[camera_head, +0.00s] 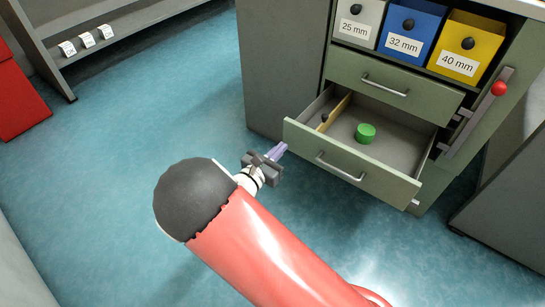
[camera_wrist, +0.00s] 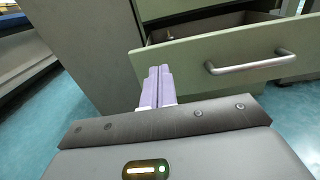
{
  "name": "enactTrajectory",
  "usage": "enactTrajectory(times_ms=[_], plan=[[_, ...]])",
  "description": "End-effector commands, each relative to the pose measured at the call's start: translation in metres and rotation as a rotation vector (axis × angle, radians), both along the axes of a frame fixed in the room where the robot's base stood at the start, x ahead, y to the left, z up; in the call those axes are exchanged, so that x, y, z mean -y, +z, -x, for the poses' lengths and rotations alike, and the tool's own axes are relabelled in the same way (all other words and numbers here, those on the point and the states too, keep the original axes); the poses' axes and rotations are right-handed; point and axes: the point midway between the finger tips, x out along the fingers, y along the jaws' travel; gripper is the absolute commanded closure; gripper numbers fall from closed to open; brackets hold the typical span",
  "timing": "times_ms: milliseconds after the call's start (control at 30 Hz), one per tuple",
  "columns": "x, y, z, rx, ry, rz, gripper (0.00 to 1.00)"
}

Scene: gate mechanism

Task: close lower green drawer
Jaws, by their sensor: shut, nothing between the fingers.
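The lower green drawer (camera_head: 345,166) is pulled out from the green cabinet. Its front panel has a metal bar handle (camera_head: 341,166). Inside are a wooden divider (camera_head: 338,112), a green cylinder (camera_head: 366,133) and a small dark knob-like object at the left. In the wrist view the drawer front (camera_wrist: 230,62) and handle (camera_wrist: 250,62) lie ahead and to the right. My gripper (camera_head: 278,151) is shut and empty, with its pale purple fingers just left of the drawer front's left end. The fingers also show in the wrist view (camera_wrist: 157,84); I cannot tell whether they touch the panel.
The upper green drawer (camera_head: 392,85) is shut. Grey, blue and yellow bins (camera_head: 467,45) sit above it. A lever with a red knob (camera_head: 499,88) is on the cabinet's right side. Open blue floor (camera_head: 150,120) lies to the left; a red box (camera_head: 18,95) stands at far left.

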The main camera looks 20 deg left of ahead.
Motion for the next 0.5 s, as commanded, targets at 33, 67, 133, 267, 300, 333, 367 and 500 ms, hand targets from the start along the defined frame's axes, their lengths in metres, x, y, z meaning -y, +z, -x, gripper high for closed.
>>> enactTrajectory(times_ms=[33,67,133,267,300,333,367,500], plan=[[0.005,0.0,-0.012,0.002,-0.004,0.001,1.0],[0.008,0.0,-0.018,0.001,-0.004,-0.001,1.0],[0.013,0.0,-0.032,0.002,-0.004,0.0,1.0],[0.02,0.0,-0.053,0.002,-0.003,-0.002,1.0],[0.022,0.0,-0.058,0.001,-0.003,-0.002,1.0],[0.024,0.0,-0.061,0.001,-0.003,-0.001,1.0],[0.024,0.0,-0.065,0.001,-0.003,-0.001,1.0],[0.027,0.0,-0.074,-0.001,-0.001,-0.001,1.0]])
